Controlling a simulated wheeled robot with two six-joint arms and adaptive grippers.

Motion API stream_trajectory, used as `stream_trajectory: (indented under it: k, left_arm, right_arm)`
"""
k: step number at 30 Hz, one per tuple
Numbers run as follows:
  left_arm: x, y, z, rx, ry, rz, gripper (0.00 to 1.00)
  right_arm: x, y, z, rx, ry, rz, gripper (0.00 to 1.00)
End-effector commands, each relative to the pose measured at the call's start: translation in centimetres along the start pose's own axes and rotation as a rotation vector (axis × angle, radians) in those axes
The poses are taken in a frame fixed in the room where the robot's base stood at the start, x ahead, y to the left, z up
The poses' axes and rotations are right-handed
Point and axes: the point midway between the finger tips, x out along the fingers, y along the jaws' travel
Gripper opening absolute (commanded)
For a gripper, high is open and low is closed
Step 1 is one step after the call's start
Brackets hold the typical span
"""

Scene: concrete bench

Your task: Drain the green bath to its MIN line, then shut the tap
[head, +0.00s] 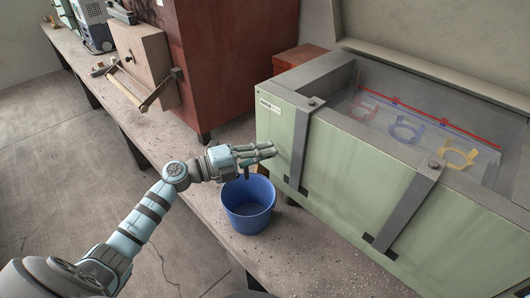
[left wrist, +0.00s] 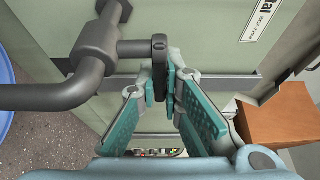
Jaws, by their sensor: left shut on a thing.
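The green bath (head: 340,215) stands on the bench at the right, with clear liquid inside. Red and dark blue lines (head: 440,122) run along its inner far wall; I cannot read which is MIN. The dark grey tap (left wrist: 95,55) shows on the bath's side in the left wrist view, its spout bending down at the left. My left gripper (head: 272,149) is at the bath's near left side, above the blue bucket (head: 249,212). In the left wrist view the gripper (left wrist: 168,88) is shut on the tap's dark lever (left wrist: 160,50). Outflow is not visible. My right gripper is out of view.
Red, blue and yellow ring-shaped parts (head: 406,130) sit in the bath. Two grey straps (head: 407,205) cross its front. A red cabinet (head: 230,60) and a beige box with a bar (head: 146,62) stand behind on the bench. A brown block (left wrist: 275,120) shows beside the bath.

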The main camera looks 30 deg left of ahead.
Motion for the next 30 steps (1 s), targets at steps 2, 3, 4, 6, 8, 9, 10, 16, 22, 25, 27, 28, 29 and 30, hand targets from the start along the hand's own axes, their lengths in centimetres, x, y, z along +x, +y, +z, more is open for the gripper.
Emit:
stream_trajectory:
  k: [2,3,4,6,8,9,10,16,22,25,27,28,29,30]
  left_arm:
    - [-0.1,0.2,0.0,0.001,0.014,0.001,0.00]
    - [-0.1,0.3,0.0,0.001,0.025,0.001,0.00]
    - [-0.1,0.3,0.0,0.001,0.036,0.001,0.00]
    - [-0.2,0.4,0.0,0.002,0.066,0.001,0.00]
    - [-0.3,0.5,0.0,0.002,0.097,-0.001,0.00]
    - [-0.4,0.5,0.0,0.003,0.122,-0.001,0.00]
    - [-0.5,0.6,0.0,0.004,0.142,-0.001,0.00]
    - [-1.0,0.8,-0.1,0.004,0.296,-0.003,0.00]
    - [-1.6,0.7,-0.1,0.004,0.456,-0.005,0.00]
    - [-1.9,0.7,-0.1,0.002,0.525,-0.004,0.00]
    - [-2.0,0.6,-0.1,0.002,0.568,-0.004,0.00]
    - [-2.1,0.6,-0.1,0.002,0.585,-0.004,0.00]
    - [-2.1,0.5,-0.1,0.002,0.600,-0.004,0.00]
    - [-2.2,0.5,-0.1,0.002,0.618,-0.004,0.00]
  right_arm:
    - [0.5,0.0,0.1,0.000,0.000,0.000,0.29]
    - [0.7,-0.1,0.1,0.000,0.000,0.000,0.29]
    - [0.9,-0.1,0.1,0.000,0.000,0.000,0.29]
    - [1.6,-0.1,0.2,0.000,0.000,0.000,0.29]
    - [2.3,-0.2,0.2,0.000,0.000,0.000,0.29]
    - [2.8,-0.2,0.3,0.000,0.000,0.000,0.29]
    - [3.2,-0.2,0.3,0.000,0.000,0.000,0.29]
    - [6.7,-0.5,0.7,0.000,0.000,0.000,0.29]
    - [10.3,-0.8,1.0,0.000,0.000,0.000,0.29]
    - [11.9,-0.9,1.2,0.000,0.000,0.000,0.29]
    - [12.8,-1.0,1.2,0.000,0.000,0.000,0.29]
    - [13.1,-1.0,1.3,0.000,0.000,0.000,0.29]
    - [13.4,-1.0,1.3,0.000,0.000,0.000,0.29]
    - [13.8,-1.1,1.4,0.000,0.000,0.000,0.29]
